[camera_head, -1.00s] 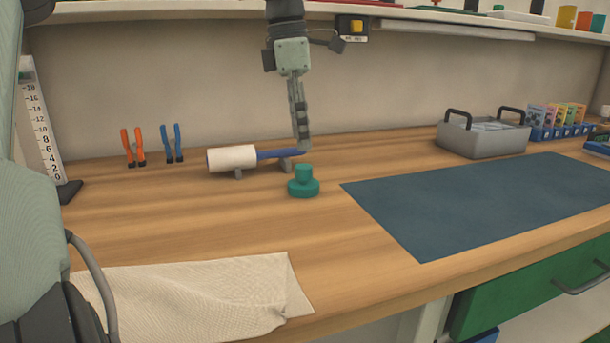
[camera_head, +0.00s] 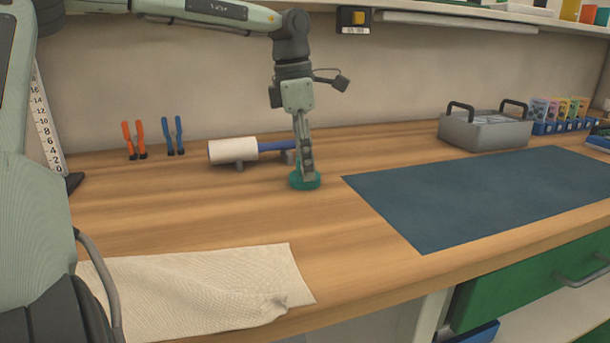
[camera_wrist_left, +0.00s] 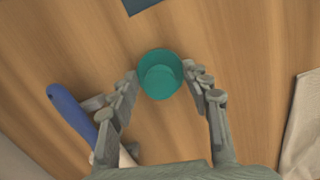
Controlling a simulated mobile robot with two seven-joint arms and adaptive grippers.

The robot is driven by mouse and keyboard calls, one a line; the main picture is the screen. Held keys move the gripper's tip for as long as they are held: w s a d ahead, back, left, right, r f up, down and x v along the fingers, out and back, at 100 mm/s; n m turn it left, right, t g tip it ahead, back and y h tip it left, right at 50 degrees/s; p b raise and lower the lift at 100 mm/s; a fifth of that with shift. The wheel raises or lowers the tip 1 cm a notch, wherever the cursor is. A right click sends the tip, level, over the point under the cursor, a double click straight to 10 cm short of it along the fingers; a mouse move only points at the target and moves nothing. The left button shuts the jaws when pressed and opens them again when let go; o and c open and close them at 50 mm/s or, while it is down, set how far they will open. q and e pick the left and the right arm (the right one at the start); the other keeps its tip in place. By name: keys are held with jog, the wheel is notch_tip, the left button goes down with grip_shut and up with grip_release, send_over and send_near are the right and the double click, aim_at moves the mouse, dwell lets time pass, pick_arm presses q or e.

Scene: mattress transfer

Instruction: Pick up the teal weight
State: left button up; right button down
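The teal weight (camera_head: 303,184) stands upright on the wooden workbench, left of the dark blue mat. My left gripper (camera_head: 306,176) points down right at the weight and hides its knob in the head view. In the left wrist view the weight (camera_wrist_left: 160,75) shows as a round base with a smaller round knob. My right gripper is not in view.
A white roller (camera_head: 233,150) with a blue handle lies on a stand just behind the weight. The blue mat (camera_head: 470,200) is to its right, a cream cloth (camera_head: 190,290) in front. Orange pliers (camera_head: 133,140), blue pliers (camera_head: 172,136) and a grey caddy (camera_head: 485,132) stand farther back.

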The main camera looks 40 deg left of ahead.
pick_arm(q)
grip_shut()
jog(key=shift+r, duration=0.1)
